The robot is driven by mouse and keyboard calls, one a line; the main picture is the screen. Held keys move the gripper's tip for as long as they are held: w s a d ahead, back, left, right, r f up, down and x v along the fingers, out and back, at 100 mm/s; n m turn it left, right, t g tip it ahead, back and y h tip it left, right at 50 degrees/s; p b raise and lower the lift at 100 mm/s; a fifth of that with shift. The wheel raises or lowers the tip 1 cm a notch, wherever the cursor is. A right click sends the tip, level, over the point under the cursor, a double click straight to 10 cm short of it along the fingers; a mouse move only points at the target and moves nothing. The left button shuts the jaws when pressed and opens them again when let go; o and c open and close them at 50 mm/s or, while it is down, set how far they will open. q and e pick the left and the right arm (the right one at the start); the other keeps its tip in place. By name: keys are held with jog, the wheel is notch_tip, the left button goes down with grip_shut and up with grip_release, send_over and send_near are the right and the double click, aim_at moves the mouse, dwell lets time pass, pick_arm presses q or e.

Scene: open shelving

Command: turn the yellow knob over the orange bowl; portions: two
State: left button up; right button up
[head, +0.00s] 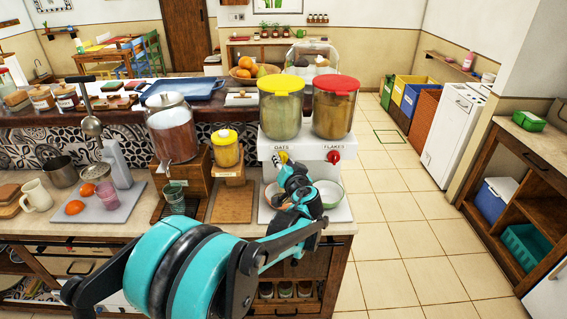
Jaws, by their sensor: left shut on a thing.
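The dispenser (310,151) is a white stand with two clear canisters, one with a yellow lid marked OATS (281,108) and one with a red lid marked FLAKES (334,110). The yellow knob (283,157) is on its front left, largely covered by my left gripper (285,165), which is shut on it. The orange bowl (270,196) stands below that knob, partly hidden behind my gripper and wrist. Its contents cannot be made out. My right gripper is not in view.
A red knob (334,157) is on the right of the dispenser, above a pale green-rimmed bowl (331,191). Left of my gripper stand a yellow-lidded jar (227,153), a large glass jar (173,135) and a green glass (174,198). The floor to the right is clear.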

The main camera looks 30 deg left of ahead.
pick_arm(q)
jog(key=shift+f+m, duration=0.1)
jog(key=shift+m, duration=0.2)
dwell(0.4)
jog(key=o, duration=1.2)
jog(key=shift+c, duration=0.2)
jog(key=shift+d, duration=0.1)
jog(key=v, duration=1.2)
